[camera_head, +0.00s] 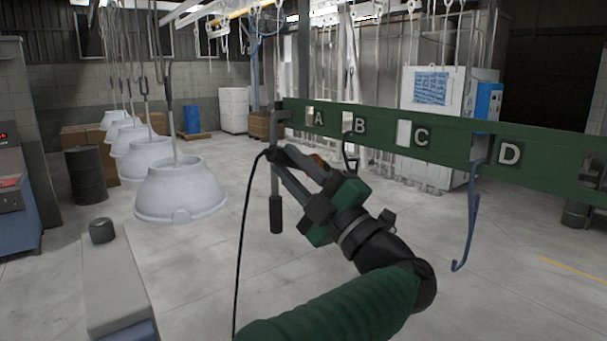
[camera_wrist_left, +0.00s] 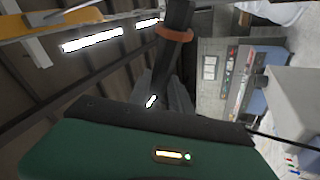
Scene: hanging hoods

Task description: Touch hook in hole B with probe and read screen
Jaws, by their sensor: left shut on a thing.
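In the wrist view the probe (camera_wrist_left: 177,18) is a dark rod with an orange ring. Hole B (camera_head: 348,121) is right of the probe, and a dark hook (camera_head: 349,155) hangs below it, partly hidden by my gripper. The probe appears apart from that hook; depth is hard to judge. My right gripper is not in view.
Hole C (camera_head: 403,133) looks empty. A blue hook (camera_head: 472,215) hangs near letter D. Several white hoods (camera_head: 180,190) hang at left. A grey box-like stand (camera_head: 115,280) is at front left. The floor beneath the rail is mostly clear.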

